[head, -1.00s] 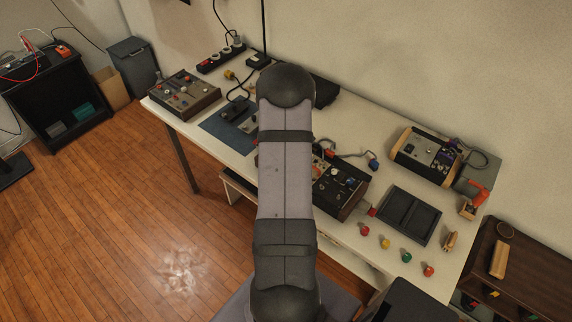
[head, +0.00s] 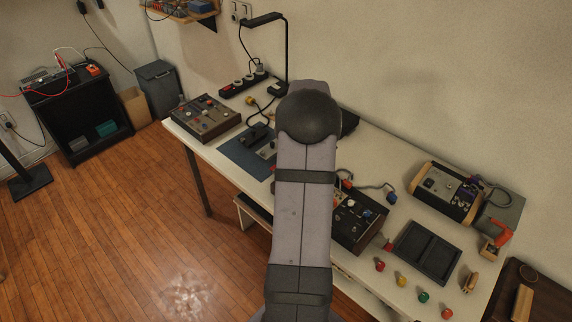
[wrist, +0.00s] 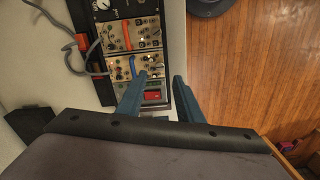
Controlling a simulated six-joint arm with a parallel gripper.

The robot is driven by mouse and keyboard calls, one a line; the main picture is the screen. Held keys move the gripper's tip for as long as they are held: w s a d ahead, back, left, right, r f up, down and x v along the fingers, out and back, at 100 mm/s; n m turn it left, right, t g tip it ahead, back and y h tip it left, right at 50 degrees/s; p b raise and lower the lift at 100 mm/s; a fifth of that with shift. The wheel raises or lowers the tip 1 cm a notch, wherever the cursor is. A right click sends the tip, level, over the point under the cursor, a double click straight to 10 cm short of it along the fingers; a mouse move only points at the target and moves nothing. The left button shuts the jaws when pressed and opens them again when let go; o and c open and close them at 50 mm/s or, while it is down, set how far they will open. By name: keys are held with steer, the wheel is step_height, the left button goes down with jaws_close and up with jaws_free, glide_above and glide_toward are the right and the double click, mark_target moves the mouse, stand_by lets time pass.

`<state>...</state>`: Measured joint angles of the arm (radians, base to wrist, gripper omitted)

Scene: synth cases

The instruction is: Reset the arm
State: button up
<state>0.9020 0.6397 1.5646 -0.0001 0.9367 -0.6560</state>
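My gripper (wrist: 159,77) shows in the wrist view as two blue fingers standing apart, with nothing held between them. Beyond the fingertips is a panel device (wrist: 133,45) with knobs, an orange lever, a blue lever and a red display. I cannot tell how far the fingers are above it. In the head view my arm crosses the middle of the picture in front of the table (head: 365,283), and my gripper is hidden behind it.
A dark-framed knob box (head: 358,217) stands close right of my arm. A black two-part tray (head: 427,252) and several coloured knobs lie further right. A grey-brown control box (head: 206,118) and a desk lamp (head: 286,52) stand at the back left.

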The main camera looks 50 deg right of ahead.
steer(key=shift+w+d+m, duration=0.25)
steer(key=shift+d+m, duration=0.1)
steer(key=shift+m, duration=0.75)
steer(key=s+a+f+m+g+y, duration=0.1)
steer(key=s+a+f+m, duration=0.1)
steer(key=s+a+f, duration=0.3)
steer(key=s+a+f+m+y, duration=0.1)
steer(key=s+a+m, duration=0.15)
steer(key=a, duration=0.45)
steer(key=a+r+n+h, duration=0.1)
steer(key=a+r+n, duration=0.3)
steer(key=a, duration=0.8)
steer(key=a+r+n+t+h, duration=0.1)
steer(key=a+r+n, duration=0.4)
steer(key=a, duration=0.8)
steer(key=shift+a+r, duration=0.15)
steer(key=shift+a, duration=0.15)
steer(key=shift+s+n, duration=0.1)
steer(key=shift+n, duration=0.15)
